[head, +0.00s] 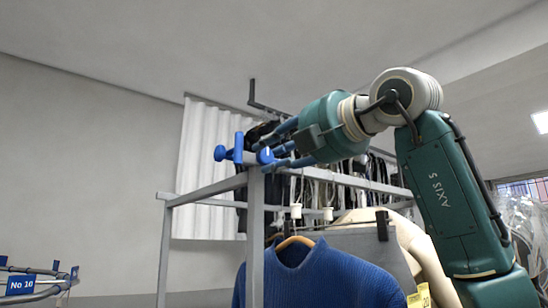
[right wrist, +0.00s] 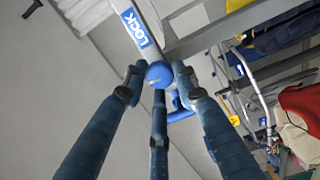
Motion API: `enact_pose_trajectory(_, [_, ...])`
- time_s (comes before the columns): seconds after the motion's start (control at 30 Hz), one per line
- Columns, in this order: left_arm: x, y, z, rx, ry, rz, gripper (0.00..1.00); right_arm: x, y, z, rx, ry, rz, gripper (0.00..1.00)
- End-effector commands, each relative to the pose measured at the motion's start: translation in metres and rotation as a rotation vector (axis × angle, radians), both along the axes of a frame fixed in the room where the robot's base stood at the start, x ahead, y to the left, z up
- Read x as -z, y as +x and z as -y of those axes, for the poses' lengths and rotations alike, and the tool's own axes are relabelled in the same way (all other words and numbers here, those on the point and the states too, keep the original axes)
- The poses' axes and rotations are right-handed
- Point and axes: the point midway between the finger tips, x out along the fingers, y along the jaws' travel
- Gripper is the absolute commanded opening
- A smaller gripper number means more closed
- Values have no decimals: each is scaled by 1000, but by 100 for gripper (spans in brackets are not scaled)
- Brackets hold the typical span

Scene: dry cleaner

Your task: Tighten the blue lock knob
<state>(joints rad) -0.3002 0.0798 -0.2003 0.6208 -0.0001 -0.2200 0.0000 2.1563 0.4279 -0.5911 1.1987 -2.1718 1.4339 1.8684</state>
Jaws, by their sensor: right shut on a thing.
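The blue lock knob (right wrist: 159,74) shows in the right wrist view on a grey metal post, under a white and blue LOCK label (right wrist: 135,28). In the head view the blue knob (head: 265,155) sits at the top of the grey post. My right gripper (right wrist: 158,78) has its fingers around the knob, one on each side and one below. In the head view my right gripper (head: 276,146) reaches in from the right, its blue fingers at the knob. Its fingertips are partly hidden there. My left gripper is in neither view.
More blue fittings (head: 222,153) stick out left of the post. A blue sweater (head: 318,275) on a wooden hanger hangs close below my right arm. A grey rail frame (head: 205,187) and packed garments stand behind. A rail with a No 10 sign (head: 20,284) is at lower left.

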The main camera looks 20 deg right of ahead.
Motion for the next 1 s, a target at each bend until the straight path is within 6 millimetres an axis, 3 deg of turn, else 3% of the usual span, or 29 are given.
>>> enact_pose_trajectory(0.5, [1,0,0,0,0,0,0,4,1,-3,-4,12,-17,3])
enact_pose_trajectory(0.53, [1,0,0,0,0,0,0,4,1,-3,-4,12,-17,33])
enact_pose_trajectory(0.6, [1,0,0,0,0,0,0,4,1,-2,-4,13,-15,47])
enact_pose_trajectory(1.0, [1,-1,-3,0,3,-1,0,0,-7,3,0,16,-7,48])
